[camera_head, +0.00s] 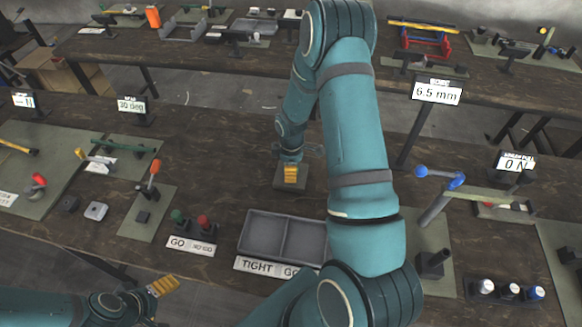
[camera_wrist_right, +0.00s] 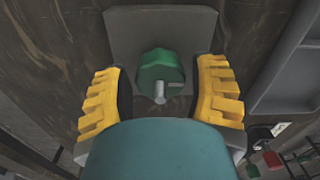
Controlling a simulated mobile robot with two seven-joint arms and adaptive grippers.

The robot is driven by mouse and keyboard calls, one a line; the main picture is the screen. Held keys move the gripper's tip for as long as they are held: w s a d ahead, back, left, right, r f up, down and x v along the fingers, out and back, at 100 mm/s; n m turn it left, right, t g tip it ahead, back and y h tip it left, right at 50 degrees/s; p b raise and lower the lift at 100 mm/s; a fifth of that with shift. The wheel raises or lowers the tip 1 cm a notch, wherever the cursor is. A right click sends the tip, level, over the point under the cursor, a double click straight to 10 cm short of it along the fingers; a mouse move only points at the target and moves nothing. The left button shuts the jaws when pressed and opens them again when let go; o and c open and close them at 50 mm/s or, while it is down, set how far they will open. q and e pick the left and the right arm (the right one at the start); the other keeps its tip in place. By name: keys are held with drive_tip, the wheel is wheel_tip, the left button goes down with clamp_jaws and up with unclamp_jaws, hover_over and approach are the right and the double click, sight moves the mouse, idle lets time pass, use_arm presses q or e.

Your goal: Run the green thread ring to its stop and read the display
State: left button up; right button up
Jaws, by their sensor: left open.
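A green faceted ring (camera_wrist_right: 161,69) sits at a grey plate in the right wrist view, with a short metal pin (camera_wrist_right: 160,91) showing at its front. My right gripper (camera_wrist_right: 162,98) is open, its yellow fingers on either side of the ring with narrow gaps. In the head view my right gripper (camera_head: 290,172) is over a small grey plate (camera_head: 291,186), and the ring there is hidden. My left gripper (camera_head: 165,286) is open and empty at the lower left. Displays read "6.5 mm" (camera_head: 437,92), "30 deg" (camera_head: 131,105) and "0 N" (camera_head: 515,162).
My right arm covers the bench's middle. A lever press (camera_head: 437,205) stands at right.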

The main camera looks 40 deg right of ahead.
drive_tip(key=c, duration=0.7)
drive_tip(key=shift+m, duration=0.3)
